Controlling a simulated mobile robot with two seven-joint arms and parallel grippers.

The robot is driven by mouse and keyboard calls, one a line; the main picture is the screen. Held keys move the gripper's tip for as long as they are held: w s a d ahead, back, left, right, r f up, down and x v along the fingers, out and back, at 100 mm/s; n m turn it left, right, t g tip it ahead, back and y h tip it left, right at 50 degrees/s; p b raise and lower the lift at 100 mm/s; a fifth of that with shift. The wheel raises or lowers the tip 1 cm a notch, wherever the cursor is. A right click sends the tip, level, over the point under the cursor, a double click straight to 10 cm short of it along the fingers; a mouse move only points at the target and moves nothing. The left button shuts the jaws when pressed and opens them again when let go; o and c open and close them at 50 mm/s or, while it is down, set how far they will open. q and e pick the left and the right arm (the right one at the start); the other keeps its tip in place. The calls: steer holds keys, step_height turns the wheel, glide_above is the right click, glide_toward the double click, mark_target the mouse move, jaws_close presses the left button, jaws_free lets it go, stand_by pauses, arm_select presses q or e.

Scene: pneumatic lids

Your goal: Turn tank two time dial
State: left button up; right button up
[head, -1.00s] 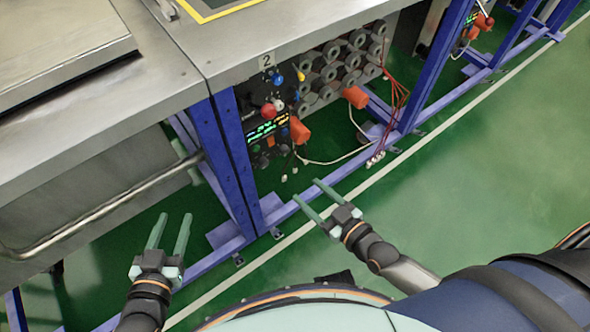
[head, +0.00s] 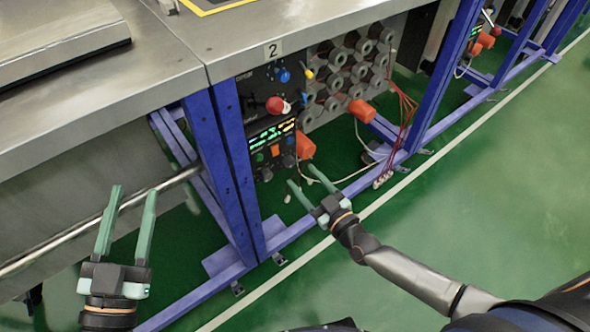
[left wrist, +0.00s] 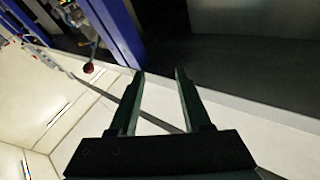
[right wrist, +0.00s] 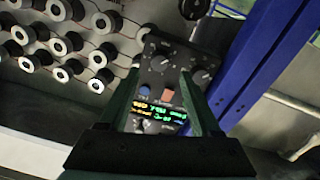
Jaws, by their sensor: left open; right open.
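The tank two control panel (head: 257,118) is a black box under the plate marked 2 (head: 272,50). It carries a lit digital display (head: 271,134), a red knob (head: 276,105), a blue knob (head: 284,76) and small dark dials below the display. The panel also shows in the right wrist view (right wrist: 165,75), between and beyond the fingers. Which dial is the time dial, I cannot tell. My right gripper (head: 301,178) is open and empty, in front of and below the panel. My left gripper (head: 134,190) is open and empty, left of the blue post and apart from the panel.
Blue frame posts (head: 228,170) stand just left of the panel. A metal rail (head: 180,178) runs near my left gripper. The green floor (head: 490,190) at right is clear.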

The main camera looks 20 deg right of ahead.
mark_target(292, 164)
steer(key=b+x, duration=0.1)
steer(key=x, duration=0.3)
arm_select(q)
steer(key=s+r+m+t+h, duration=0.2)
steer(key=s+r+h, duration=0.1)
steer(key=r, duration=0.4)
steer(key=shift+d+m+h, duration=0.3)
steer(key=shift+d+m, duration=0.05)
steer(key=shift+m, duration=0.05)
arm_select(e)
steer(key=shift+w+a, duration=0.1)
steer(key=shift+w, duration=0.25)
steer(key=shift+c, duration=0.3)
jaws_close()
